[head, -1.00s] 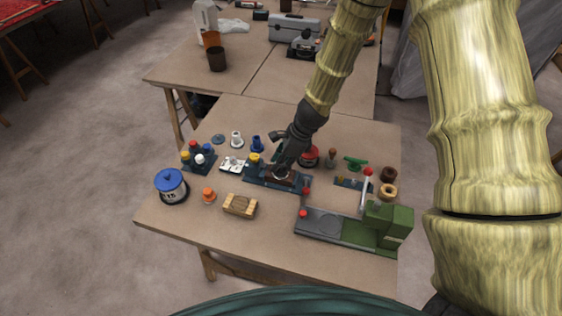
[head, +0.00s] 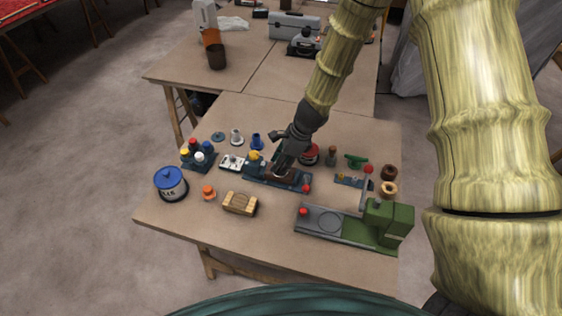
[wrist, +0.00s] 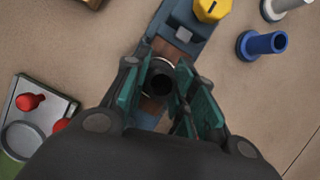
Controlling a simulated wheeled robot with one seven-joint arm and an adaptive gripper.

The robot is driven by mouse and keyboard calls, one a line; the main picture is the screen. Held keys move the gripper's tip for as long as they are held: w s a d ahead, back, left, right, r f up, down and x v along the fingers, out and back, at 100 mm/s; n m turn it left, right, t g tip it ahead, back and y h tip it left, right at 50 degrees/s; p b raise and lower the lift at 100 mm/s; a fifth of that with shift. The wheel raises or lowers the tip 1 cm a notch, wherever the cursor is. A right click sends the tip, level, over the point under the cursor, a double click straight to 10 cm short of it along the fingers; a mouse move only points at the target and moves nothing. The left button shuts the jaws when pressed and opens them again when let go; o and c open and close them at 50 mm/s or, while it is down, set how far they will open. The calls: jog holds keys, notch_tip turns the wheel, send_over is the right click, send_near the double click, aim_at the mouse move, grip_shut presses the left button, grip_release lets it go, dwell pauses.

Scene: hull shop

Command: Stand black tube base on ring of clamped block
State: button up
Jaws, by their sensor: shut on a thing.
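The clamped block is brown wood (head: 276,173), held in a long blue clamp (head: 298,184); its wood (wrist: 173,48) also shows in the wrist view. My gripper (head: 279,167) is over the middle of it. In the wrist view, the teal pads of my gripper (wrist: 160,92) are shut on the black tube base (wrist: 161,84), seen from above as a dark round opening. A thin pale arc of the ring (wrist: 163,59) shows at the tube's far edge. The tube appears over the ring, but I cannot tell whether they touch. My fingers hide most of the block.
A yellow knob (wrist: 211,9) stands at one clamp end; a blue flanged tube (wrist: 262,44) lies nearby. A green press (head: 385,222) with a grey bed is front right.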

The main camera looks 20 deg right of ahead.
jog(key=shift+f, duration=0.1)
jog(key=o, duration=0.8)
jog(key=shift+c, duration=0.2)
jog(key=p+v, duration=0.9)
jog(key=v, duration=0.2)
dwell(0.8)
